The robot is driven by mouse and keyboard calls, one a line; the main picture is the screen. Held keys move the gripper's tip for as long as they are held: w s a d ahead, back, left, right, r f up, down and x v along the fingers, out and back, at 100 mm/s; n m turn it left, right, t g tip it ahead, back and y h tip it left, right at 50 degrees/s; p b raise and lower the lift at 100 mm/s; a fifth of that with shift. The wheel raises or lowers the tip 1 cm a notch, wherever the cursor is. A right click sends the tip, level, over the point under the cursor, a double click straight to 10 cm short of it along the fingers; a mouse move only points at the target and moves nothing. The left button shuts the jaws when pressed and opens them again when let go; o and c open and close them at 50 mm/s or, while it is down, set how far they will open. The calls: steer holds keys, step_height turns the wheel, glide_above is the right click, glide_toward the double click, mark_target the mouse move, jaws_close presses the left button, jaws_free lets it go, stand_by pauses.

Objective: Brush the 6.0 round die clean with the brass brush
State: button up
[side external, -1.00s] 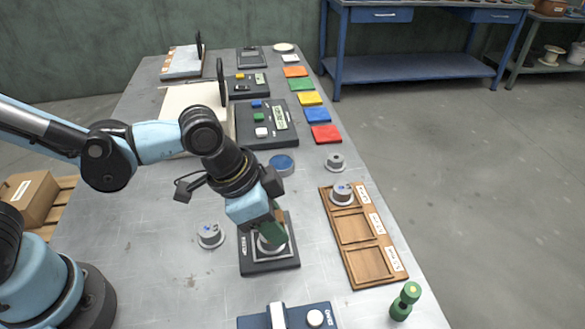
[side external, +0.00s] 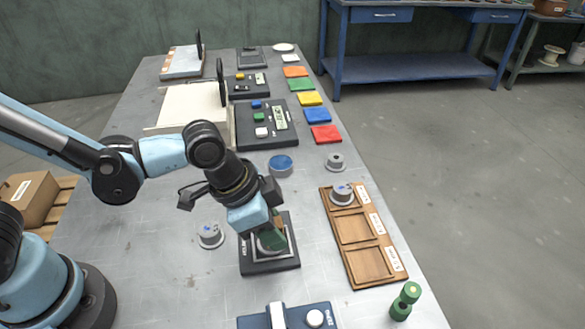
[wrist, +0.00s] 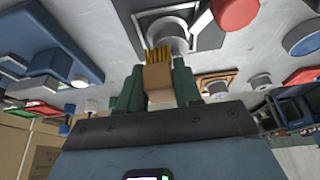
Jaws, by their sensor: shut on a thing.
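My gripper (wrist: 158,88) is shut on the brass brush, gripping its wooden block (wrist: 158,84) between green fingers. The brush's golden bristles (wrist: 157,56) point at a grey round die (wrist: 168,36), touching or very near its edge; I cannot tell which. The die sits in a square frame on a black holder (side external: 272,267). In the side view my gripper (side external: 270,234) is low over that holder and mostly hides the die and brush. Other grey dies stand on the bench at left (side external: 210,234) and at right (side external: 335,161). I cannot read their sizes.
A wooden tray (side external: 359,247) has a die (side external: 342,192) in its far compartment; the other compartments are empty. A green knobbed piece (side external: 405,301) and a blue device (side external: 285,317) stand at the near end. A blue round lid (side external: 281,164) and coloured pads (side external: 318,116) lie farther back.

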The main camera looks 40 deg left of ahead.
steer(key=shift+s+d+r, duration=0.1)
steer(key=shift+d+r, duration=0.05)
steer(key=shift+d, duration=0.1)
steer(key=shift+r, duration=4)
